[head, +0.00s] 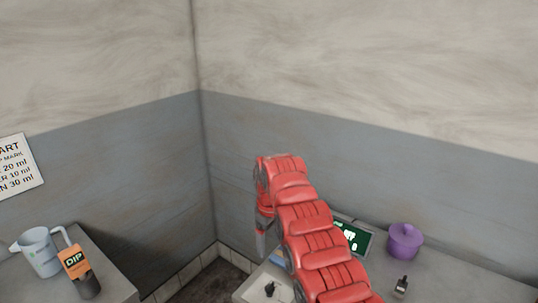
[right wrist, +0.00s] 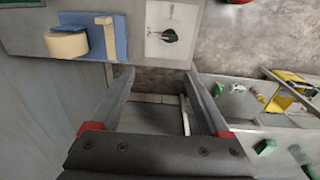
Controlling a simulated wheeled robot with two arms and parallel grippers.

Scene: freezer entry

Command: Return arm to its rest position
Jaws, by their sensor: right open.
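My right arm, red and segmented, rises from the bottom of the head view, and its gripper (head: 262,243) hangs down near the room's corner, partly hidden by the arm. In the right wrist view the two dark fingers of this gripper (right wrist: 160,76) are spread apart with nothing between them. Below them are the floor and a narrow gap beside a counter. My left gripper is not in view.

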